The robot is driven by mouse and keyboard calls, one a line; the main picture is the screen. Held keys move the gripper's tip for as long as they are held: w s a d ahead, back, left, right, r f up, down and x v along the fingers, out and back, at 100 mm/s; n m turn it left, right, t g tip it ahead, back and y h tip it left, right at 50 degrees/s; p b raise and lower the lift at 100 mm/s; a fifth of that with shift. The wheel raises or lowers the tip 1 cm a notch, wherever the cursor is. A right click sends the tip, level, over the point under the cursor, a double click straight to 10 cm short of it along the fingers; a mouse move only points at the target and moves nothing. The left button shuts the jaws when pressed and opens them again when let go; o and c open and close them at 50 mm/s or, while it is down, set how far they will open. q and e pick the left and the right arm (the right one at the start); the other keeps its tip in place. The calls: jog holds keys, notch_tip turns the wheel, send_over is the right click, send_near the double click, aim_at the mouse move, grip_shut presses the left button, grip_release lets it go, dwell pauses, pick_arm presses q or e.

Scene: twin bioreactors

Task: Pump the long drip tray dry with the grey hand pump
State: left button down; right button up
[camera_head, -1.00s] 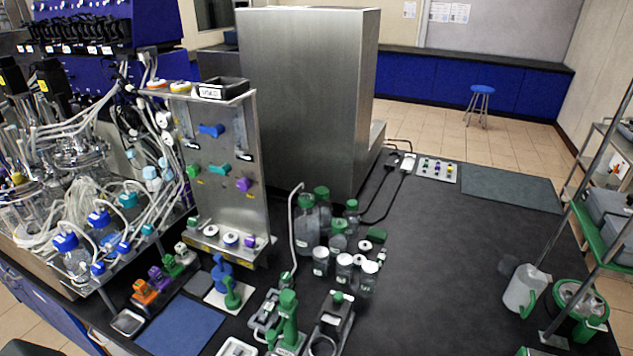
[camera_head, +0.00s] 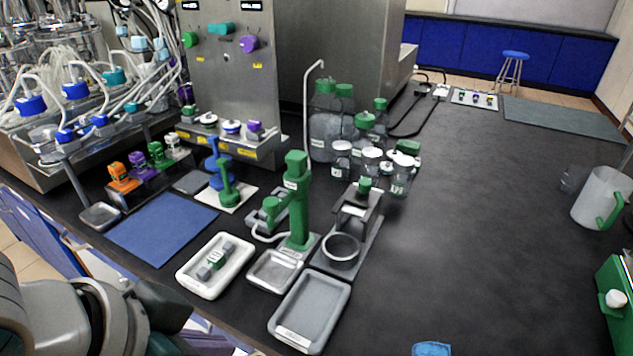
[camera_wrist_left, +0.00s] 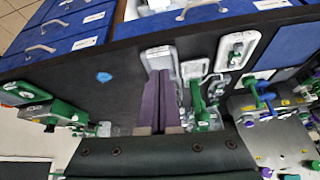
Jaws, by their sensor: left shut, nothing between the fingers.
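A long grey tray (camera_head: 318,308) with a label on its near edge lies on the bench at front centre; it also shows behind my fingers in the left wrist view (camera_wrist_left: 158,57). I cannot tell whether it holds liquid. A white tray (camera_head: 184,278) to its left holds a small grey-and-green device (camera_head: 214,262), possibly the hand pump; it also shows in the left wrist view (camera_wrist_left: 236,50). My left gripper (camera_wrist_left: 165,76) has purple fingers, shut and empty. In the head view it (camera_head: 205,346) is at the bottom edge, left of the long tray. My right gripper is out of view.
A green post pump (camera_head: 298,205) with a small tray (camera_head: 275,270) and a grey stand with a ring (camera_head: 341,248) stand behind the long tray. Jars (camera_head: 342,150) cluster farther back. A blue mat (camera_head: 162,228) lies left. The bench on the right is mostly clear, with a jug (camera_head: 598,195).

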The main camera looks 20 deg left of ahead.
pick_arm(q)
jog(key=w+a+f+t+b, duration=0.1)
jog(key=w+a+f+b, duration=0.2)
jog(key=f+b, duration=1.7)
jog(key=w+a+f+n+t+b, duration=0.1)
jog(key=w+a+f+b, duration=0.3)
jog(key=f+b, duration=1.7)
jog(key=w+a+f+t+b, duration=0.1)
jog(key=w+a+f+b, duration=0.3)
jog(key=f+b, duration=1.7)
notch_tip(320, 180, down, 6)
jog(key=shift+f+n, duration=0.1)
jog(key=shift+n, duration=0.2)
jog(key=b+x, duration=1.1)
jog(key=shift+s+a, duration=0.1)
jog(key=shift+a, duration=0.1)
notch_tip(320, 180, down, 2)
jog(key=shift+f+b, duration=0.1)
jog(key=shift+b, duration=1.1)
jog(key=shift+s+f+b, duration=0.2)
jog(key=shift+f+b, duration=0.3)
